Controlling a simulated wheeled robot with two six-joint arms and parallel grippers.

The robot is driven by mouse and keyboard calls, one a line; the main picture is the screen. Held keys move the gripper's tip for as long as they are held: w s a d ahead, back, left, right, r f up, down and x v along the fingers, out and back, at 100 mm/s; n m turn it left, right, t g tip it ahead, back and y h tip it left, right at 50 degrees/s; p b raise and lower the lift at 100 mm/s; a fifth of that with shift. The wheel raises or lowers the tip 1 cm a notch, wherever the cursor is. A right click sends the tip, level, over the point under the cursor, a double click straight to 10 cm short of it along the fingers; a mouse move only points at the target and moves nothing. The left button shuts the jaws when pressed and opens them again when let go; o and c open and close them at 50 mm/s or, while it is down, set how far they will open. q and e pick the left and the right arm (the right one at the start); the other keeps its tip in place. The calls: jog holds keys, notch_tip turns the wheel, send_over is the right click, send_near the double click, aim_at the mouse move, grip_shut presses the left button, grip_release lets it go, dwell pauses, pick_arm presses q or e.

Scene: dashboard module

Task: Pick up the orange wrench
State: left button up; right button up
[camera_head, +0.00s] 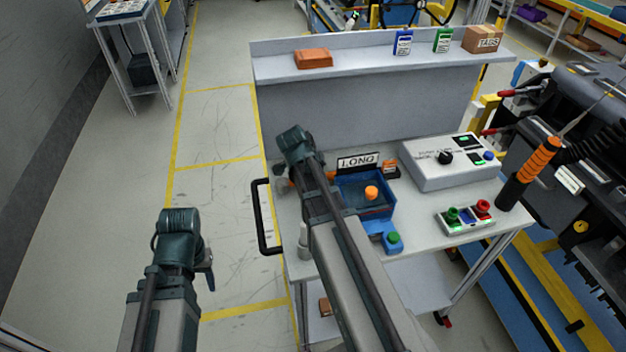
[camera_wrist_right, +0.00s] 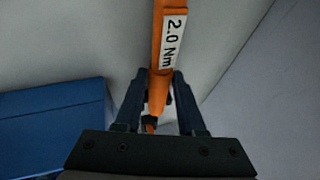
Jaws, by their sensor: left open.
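The orange wrench (camera_wrist_right: 168,50) with a white "2.0 Nm" label runs down between the fingers of my right gripper (camera_wrist_right: 160,88) in the right wrist view. The fingers stand close on both sides of it; whether they press on it I cannot tell. In the head view, a bit of orange, likely the wrench (camera_head: 331,176), shows beside my right arm, which hides most of it. My right gripper's fingers are hidden there. My left gripper (camera_head: 206,272) is open and empty, over the floor left of the workbench.
A blue bin (camera_head: 379,210) with an orange knob stands on the workbench (camera_head: 430,236) near a "LONG" sign (camera_head: 357,162). A grey control box (camera_head: 449,170) and a button panel (camera_head: 465,217) lie to the right. A black side handle (camera_head: 262,220) sticks out left. The left floor is clear.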

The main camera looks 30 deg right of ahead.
grip_shut()
dwell(0.9)
